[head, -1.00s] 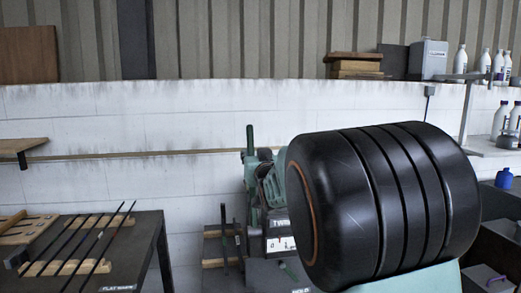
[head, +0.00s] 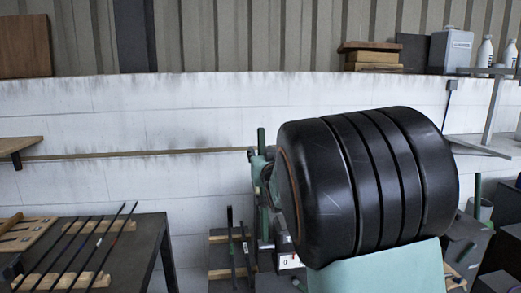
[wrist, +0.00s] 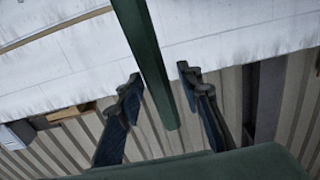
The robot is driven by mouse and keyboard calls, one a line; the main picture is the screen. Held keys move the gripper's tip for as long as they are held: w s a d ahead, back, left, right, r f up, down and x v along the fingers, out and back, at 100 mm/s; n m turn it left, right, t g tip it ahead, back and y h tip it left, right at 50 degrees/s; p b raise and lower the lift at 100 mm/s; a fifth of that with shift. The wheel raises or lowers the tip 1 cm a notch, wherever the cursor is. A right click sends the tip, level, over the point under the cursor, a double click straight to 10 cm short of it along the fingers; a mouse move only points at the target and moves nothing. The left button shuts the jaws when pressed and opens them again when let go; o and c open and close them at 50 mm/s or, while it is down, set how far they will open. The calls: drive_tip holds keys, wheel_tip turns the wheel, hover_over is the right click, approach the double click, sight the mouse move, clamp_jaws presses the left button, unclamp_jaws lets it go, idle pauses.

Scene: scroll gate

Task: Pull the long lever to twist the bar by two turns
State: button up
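The long lever (wrist: 150,70) is a dark green bar running down from the top of the wrist view. Its free end lies between the two fingers of my gripper (wrist: 159,82). The fingers are open, with a gap on both sides of the bar; the left finger is nearer to it. In the head view, the green machine (head: 258,168) stands against the wall, largely hidden behind my black arm. A dark green upright post (head: 261,140) rises from it; I cannot tell if it is the lever. My gripper and the bar to be twisted cannot be made out there.
A dark table (head: 140,240) at the left holds several thin rods (head: 85,250) on wooden rests. More rods (head: 231,240) stand beside the machine. Wooden blocks (head: 373,57) and a grey can (head: 452,50) sit on the wall ledge. A workbench stands at the right.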

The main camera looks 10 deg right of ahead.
clamp_jaws()
idle(0.3)
drive_tip(key=shift+b, duration=0.3)
